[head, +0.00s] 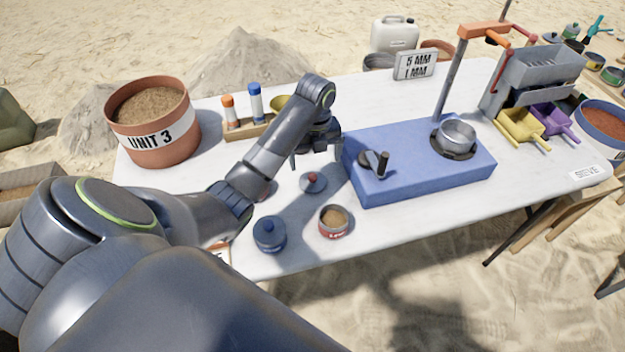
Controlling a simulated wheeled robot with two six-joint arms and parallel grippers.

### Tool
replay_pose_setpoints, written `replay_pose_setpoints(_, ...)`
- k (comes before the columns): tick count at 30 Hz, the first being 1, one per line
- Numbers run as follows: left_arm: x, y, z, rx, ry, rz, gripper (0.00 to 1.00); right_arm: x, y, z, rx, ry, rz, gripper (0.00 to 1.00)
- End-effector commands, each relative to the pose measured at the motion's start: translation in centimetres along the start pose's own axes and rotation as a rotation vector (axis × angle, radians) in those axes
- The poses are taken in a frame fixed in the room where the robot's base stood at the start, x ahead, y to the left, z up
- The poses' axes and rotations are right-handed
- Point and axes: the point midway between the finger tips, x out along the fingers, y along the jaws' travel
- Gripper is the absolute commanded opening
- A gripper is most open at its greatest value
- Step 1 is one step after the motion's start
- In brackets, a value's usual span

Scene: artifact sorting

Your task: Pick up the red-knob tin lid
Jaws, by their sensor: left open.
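The red-knob tin lid (313,183) is a small grey disc with a red knob, lying flat on the white table. My left gripper (316,163) points down above and just behind the lid, its fingers apart and nothing between them. The lid and the fingers look apart, though the exact height gap is hard to judge. An open tin (333,232) with brown contents and a red label stands in front of the lid. A blue lidded pot (269,233) stands to the left of the tin. My right gripper does not show.
A blue block (420,190) with a black-handled crank and a metal cup stands right of the lid. A terracotta bucket marked UNIT 3 (152,125) stands at the left. Yellow (521,127) and purple (552,120) scoops lie at the right. The white table (350,100) has bare room behind the block.

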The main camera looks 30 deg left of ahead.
Motion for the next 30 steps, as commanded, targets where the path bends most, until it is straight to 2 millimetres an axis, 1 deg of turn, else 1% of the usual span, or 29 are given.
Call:
replay_pose_setpoints(1,1.2,0.0,-0.1,0.000,0.001,0.000,0.95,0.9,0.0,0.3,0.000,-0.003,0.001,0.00)
replay_pose_setpoints(3,1.6,0.0,-0.1,0.000,0.001,0.000,0.95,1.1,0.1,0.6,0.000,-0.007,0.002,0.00)
replay_pose_setpoints(8,2.6,0.3,-0.2,-0.001,0.004,0.003,0.95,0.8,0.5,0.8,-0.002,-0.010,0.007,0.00)
replay_pose_setpoints(12,4.7,0.9,-0.4,-0.001,0.005,0.004,0.95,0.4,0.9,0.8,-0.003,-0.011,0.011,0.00)
replay_pose_setpoints(16,6.3,0.8,-0.3,0.000,0.003,0.002,0.95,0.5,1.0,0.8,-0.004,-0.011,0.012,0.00)
replay_pose_setpoints(19,6.8,0.8,-0.4,0.000,0.002,0.002,0.95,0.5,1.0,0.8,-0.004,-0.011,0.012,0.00)
replay_pose_setpoints(25,6.8,0.8,-0.3,0.001,0.001,0.001,0.95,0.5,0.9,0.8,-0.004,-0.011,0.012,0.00)
replay_pose_setpoints(30,6.8,0.8,-0.3,0.001,0.001,0.001,0.72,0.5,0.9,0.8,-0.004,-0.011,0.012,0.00)
